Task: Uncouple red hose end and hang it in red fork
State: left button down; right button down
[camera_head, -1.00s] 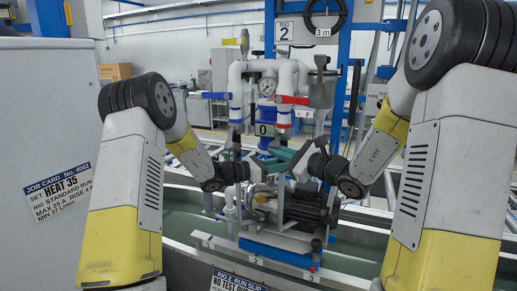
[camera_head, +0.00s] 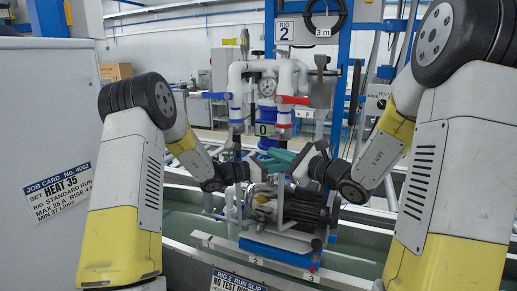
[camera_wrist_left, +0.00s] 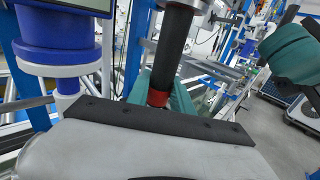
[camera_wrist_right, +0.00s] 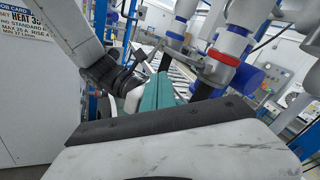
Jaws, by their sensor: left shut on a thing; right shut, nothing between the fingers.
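A black hose with a red band at its end (camera_wrist_left: 158,98) stands between the teal fingers of my left gripper in the left wrist view. My left gripper (camera_wrist_left: 160,88) is shut on this red hose end. My right gripper (camera_wrist_right: 160,92) is shut and empty; its teal fingers also show in the head view (camera_head: 283,157), close to the left gripper above the pump. In the left wrist view the right gripper's fingers are at the upper right, apart from the hose. The arms and fingers hide most of the hose end in the head view. I cannot make out the red fork.
The pump (camera_head: 305,207) sits on a blue base (camera_head: 278,252) below the grippers. White pipes with a red-handled valve (camera_head: 293,100) and a blue-handled valve (camera_head: 216,96) stand behind. A blue cylindrical part (camera_wrist_left: 58,25) is close to the left gripper. A grey cabinet (camera_head: 45,120) stands left.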

jog(key=shift+s+f, duration=0.25)
jog(key=shift+s, duration=0.3)
pick_arm(q)
jog(key=shift+f, duration=1.75)
notch_tip(320, 180, down, 3)
jog(key=shift+r, duration=0.1)
dwell(0.5)
pick_arm(e)
jog(key=shift+a, duration=0.1)
